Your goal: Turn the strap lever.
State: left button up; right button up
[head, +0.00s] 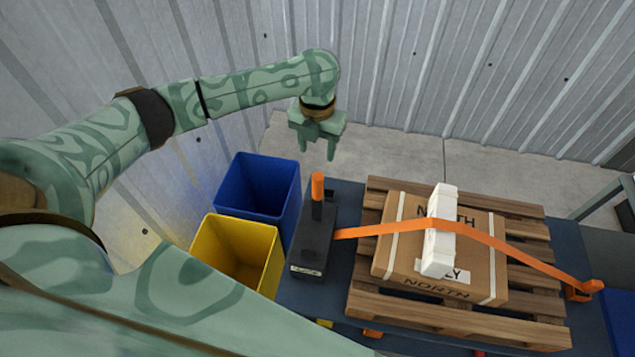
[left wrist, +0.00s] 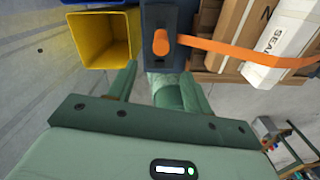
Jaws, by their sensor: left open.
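The strap lever (head: 318,187) is an upright post with an orange grip on a dark ratchet box (head: 313,245) at the table's left side. Its orange tip (left wrist: 161,42) also shows in the left wrist view, ahead of the fingers. An orange strap (head: 390,228) runs from the box over a cardboard carton (head: 394,261) to an orange anchor at the right. My left gripper (head: 318,155) is open and empty, above and apart from the lever. In the left wrist view its fingers (left wrist: 158,85) point toward the box. My right gripper is not in view.
A blue bin (head: 256,187) and a yellow bin (head: 237,252) stand left of the box. The carton, with a white block (head: 440,230) on it, rests on a wooden pallet (head: 440,318). Corrugated metal walls (head: 450,70) stand behind.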

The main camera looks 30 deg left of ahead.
aim_at(318, 183)
pick_arm(q)
notch_tip(318, 183, down, 14)
jog(key=b, duration=0.4)
jog(key=shift+f, duration=0.15)
grip_shut()
jog(key=shift+s+d+r+t+p, duration=0.2)
jog(key=shift+s+t+p, duration=0.25)
jog(key=shift+p, duration=0.4)
jog(key=s+d+f+t+y+p, duration=0.2)
jog(key=s+d+f+t+p, duration=0.1)
jog(key=s+t, duration=0.5)
jog(key=shift+s+f+p, duration=0.8)
jog(key=shift+s+f, duration=0.6)
jog(key=shift+s, duration=0.05)
jog(key=shift+a+t, duration=0.1)
jog(key=shift+t, duration=0.15)
